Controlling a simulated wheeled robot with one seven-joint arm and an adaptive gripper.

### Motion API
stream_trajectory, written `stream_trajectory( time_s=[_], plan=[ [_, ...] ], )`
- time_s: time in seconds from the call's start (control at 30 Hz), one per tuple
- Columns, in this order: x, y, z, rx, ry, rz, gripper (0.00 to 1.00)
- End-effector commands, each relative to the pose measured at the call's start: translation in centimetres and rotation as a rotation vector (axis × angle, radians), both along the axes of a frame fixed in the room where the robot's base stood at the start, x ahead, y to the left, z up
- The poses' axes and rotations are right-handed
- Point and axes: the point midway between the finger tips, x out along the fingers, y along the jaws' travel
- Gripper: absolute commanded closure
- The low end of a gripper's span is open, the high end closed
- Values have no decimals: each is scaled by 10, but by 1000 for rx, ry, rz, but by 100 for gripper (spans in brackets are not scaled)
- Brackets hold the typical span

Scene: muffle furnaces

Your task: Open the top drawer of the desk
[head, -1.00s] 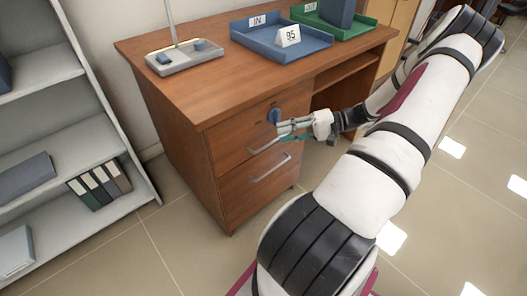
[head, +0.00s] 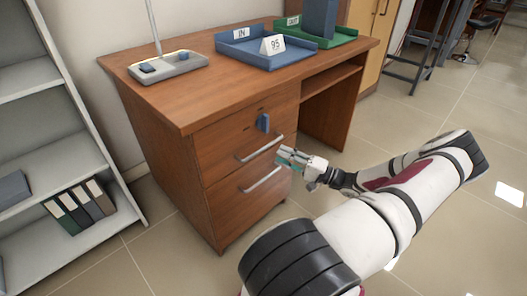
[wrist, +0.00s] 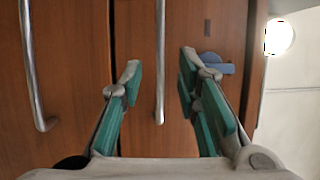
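The wooden desk (head: 160,115) has a top drawer (head: 222,147) that looks shut. A blue key-like knob (head: 263,122) sits on the drawer front above its silver bar handle (head: 258,149). My gripper (head: 281,157) is at the right end of this handle, in front of the drawer. In the wrist view my gripper (wrist: 159,80) is open, with teal-padded fingers on either side of the top handle (wrist: 160,50). No contact with the handle is visible. The blue knob (wrist: 215,65) is beyond the right finger.
The lower drawer handle (head: 262,180) is below; it also shows in the wrist view (wrist: 33,70). A blue tray (head: 255,52), green tray (head: 340,39) and lamp base (head: 170,66) stand on the desktop. A shelf (head: 60,165) stands left.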

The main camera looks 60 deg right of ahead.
Motion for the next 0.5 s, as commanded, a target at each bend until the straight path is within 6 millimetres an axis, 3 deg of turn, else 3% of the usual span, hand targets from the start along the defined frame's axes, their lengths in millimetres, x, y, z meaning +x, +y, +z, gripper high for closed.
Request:
stream_trajectory(
  time_s=[0.2, 0.5],
  plan=[
    [42, 7, 6, 1, -1, 3, 70],
    [72, 12, 13, 0, 0, 1, 70]
  ],
)
